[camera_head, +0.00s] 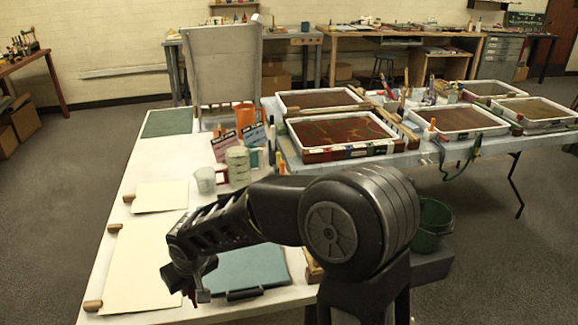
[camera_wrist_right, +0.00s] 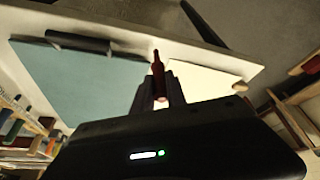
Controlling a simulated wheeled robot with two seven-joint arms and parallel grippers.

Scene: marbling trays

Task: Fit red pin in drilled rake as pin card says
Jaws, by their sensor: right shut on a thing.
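My right gripper (camera_head: 196,296) is low over the front of the white table, between the cream sheets and the blue-green board. In the right wrist view the gripper (camera_wrist_right: 160,98) is shut on a dark red pin (camera_wrist_right: 157,68), whose narrow end points away from the jaws. Two dark printed cards, one (camera_head: 226,146) and another (camera_head: 250,136), stand at the table's middle; their text is too small to read, so I cannot tell which is the pin card. I cannot make out the drilled rake; my right arm hides part of the table. My left gripper is not in view.
The blue-green board (camera_head: 250,266) with a black clip lies beside the gripper. Cream sheets (camera_head: 140,262) lie to the left. A clear measuring cup (camera_head: 205,180) and stacked tubs (camera_head: 238,165) stand farther back. Framed trays (camera_head: 340,156) fill the right table.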

